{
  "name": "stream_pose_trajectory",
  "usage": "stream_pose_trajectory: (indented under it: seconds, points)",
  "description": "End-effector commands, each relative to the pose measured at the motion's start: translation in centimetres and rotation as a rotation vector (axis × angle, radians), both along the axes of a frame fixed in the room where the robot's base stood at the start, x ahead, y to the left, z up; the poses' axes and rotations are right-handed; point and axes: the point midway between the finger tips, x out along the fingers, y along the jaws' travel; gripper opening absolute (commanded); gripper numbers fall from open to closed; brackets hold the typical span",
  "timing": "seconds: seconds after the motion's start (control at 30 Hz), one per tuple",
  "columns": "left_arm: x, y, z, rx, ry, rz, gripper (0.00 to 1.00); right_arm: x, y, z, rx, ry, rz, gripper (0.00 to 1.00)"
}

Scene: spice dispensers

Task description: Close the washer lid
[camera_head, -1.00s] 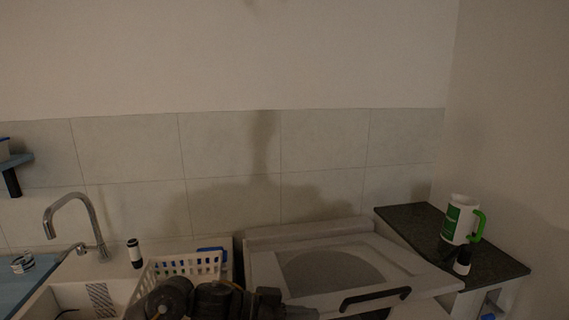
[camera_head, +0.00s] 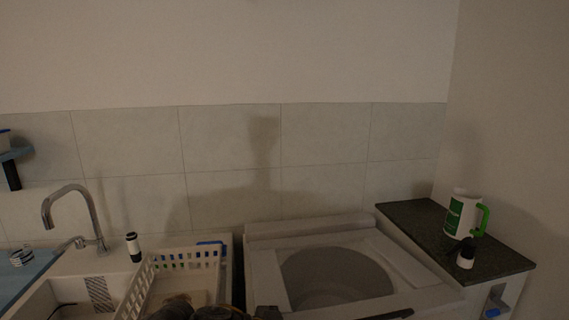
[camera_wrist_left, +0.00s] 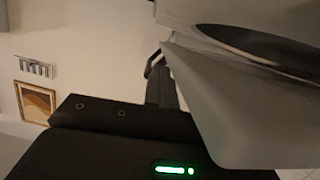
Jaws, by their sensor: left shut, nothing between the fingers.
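The washer (camera_head: 255,280) stands at the bottom centre of the head view. Its pale lid (camera_head: 405,262), with a large round window, lies low and nearly flat over the top. I cannot tell whether it is fully down. The lid's dark handle (camera_head: 390,315) shows only partly at the bottom edge. My left gripper (camera_wrist_left: 154,64) is shut and empty in the left wrist view, beside the washer's pale edge (camera_wrist_left: 235,115). I cannot tell whether it touches. In the head view my left arm shows only at the bottom edge. My right gripper is out of view.
A white basket (camera_head: 185,262) and a sink with a tap (camera_head: 80,215) are left of the washer. A dark counter (camera_head: 425,222) on the right holds a white and green mug (camera_head: 460,215) and a small black-and-white jar (camera_head: 466,257). The wall is close behind.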

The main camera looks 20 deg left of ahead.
Motion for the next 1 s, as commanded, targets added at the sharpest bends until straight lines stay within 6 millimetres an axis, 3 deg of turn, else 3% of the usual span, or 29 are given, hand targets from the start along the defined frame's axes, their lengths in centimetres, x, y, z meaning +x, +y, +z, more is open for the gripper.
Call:
stream_pose_trajectory:
  seconds: [0.03,0.17,0.4,0.47,0.7,1.0]
  points:
    - [0.9,0.7,0.5,0.006,-0.005,0.028,0.0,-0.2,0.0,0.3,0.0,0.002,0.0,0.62]
    - [0.8,0.6,1.7,0.006,-0.006,0.026,0.0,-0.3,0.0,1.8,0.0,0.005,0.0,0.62]
    - [0.7,0.1,5.6,0.007,-0.008,0.014,0.0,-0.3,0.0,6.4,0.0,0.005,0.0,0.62]
    - [-0.1,1.7,4.4,0.013,-0.01,0.014,0.0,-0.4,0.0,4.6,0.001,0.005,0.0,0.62]
    - [-2.6,6.0,5.6,0.01,-0.007,0.003,0.0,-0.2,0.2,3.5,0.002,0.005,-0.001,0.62]
    - [-4.0,8.3,6.5,0.006,-0.006,-0.002,0.0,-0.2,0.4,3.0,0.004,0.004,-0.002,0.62]
